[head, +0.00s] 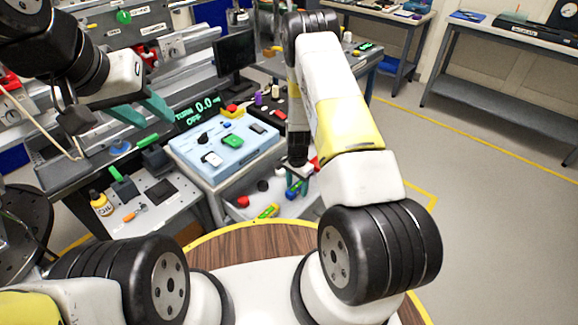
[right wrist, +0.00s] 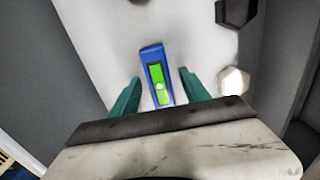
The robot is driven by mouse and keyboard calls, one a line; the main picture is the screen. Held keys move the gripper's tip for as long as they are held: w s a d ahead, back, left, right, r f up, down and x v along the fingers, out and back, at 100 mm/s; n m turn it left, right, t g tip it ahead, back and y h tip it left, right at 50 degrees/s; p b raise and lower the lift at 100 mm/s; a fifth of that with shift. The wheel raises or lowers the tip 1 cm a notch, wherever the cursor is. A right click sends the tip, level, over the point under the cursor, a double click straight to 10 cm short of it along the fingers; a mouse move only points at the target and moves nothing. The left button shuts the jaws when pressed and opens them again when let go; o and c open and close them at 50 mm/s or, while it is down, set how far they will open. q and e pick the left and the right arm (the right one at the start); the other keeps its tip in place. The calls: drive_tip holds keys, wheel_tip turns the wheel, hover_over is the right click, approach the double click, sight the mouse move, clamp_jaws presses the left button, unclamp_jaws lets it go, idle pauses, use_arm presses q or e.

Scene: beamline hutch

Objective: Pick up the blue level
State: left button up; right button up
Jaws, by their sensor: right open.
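The blue level (right wrist: 148,54), a short blue bar with a bright green face, lies on a white surface in the right wrist view. My right gripper (right wrist: 153,92) is open, with one teal finger on either side of the level and gaps between. In the head view my right gripper (head: 297,178) reaches down at the low white shelf, and the level (head: 291,193) shows blue beside its fingers, partly hidden. My left gripper (head: 138,108) is at the upper left, away from the level; its teal fingers show, but their opening is unclear.
A light-blue case (head: 232,172) stands on the bench just left of my right gripper. A dark hexagonal item (right wrist: 236,11) lies near the level. Open floor is at right.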

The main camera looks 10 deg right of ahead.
clamp_jaws()
drive_tip(key=shift+r, duration=0.15)
